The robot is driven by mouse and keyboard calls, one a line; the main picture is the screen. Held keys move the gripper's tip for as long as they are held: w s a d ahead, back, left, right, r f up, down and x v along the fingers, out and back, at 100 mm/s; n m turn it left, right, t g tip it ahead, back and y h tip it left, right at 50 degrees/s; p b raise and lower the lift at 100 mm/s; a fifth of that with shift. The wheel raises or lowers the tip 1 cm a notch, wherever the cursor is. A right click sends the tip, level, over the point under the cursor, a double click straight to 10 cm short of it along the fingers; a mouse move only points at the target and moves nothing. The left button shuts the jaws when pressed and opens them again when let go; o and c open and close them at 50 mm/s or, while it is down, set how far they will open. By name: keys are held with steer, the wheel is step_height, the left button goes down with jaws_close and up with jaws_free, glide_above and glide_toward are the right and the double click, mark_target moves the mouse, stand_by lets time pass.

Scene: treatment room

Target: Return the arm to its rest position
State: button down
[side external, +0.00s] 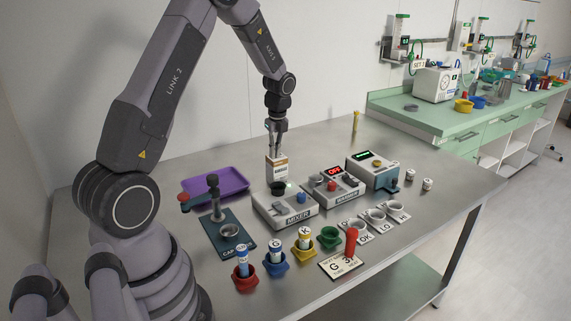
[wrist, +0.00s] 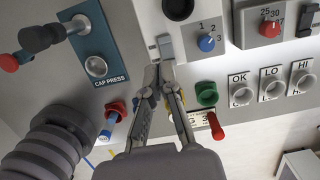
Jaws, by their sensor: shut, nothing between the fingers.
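My arm reaches in from the left in the side view, with the elbow high and the wrist pointing down. My gripper (side external: 275,152) is shut and empty, fingertips down, and overlaps the top of a white and orange box (side external: 277,169) behind the mixer; I cannot tell whether they touch. In the wrist view the closed fingertips (wrist: 166,66) show in front of the mixer (wrist: 187,20), near its grey switch. The mixer also shows in the side view (side external: 296,212). The box is not seen in the wrist view.
Near my arm are the cap press (side external: 237,247) and purple tray (side external: 232,180). The heater with a red display (side external: 345,198) and another device (side external: 380,178) stand right of the mixer. Coloured cups, some holding tubes, a green cup (side external: 329,237), and a red peg (side external: 351,243) line the front.

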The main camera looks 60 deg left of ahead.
steer(key=s+d+r+n+t, duration=0.25)
steer(key=d+r+n, duration=0.35)
steer(key=r, duration=0.5)
steer(key=s+d+r+n+t, duration=0.1)
steer(key=s+d+r+n, duration=0.2)
steer(key=s, duration=0.4)
steer(key=s+d+r+n+t+h, duration=0.1)
steer(key=s+d+r+n, duration=0.3)
steer(key=s+d+n, duration=0.1)
steer(key=s+d+r+n+t, duration=0.1)
steer(key=s+d+r+n, duration=0.2)
steer(key=s+d, duration=0.3)
steer(key=s+n, duration=0.1)
steer(key=s, duration=0.1)
steer(key=shift+s+d+r+h, duration=0.15)
steer(key=shift+s+d+h, duration=0.15)
steer(key=shift+s, duration=0.1)
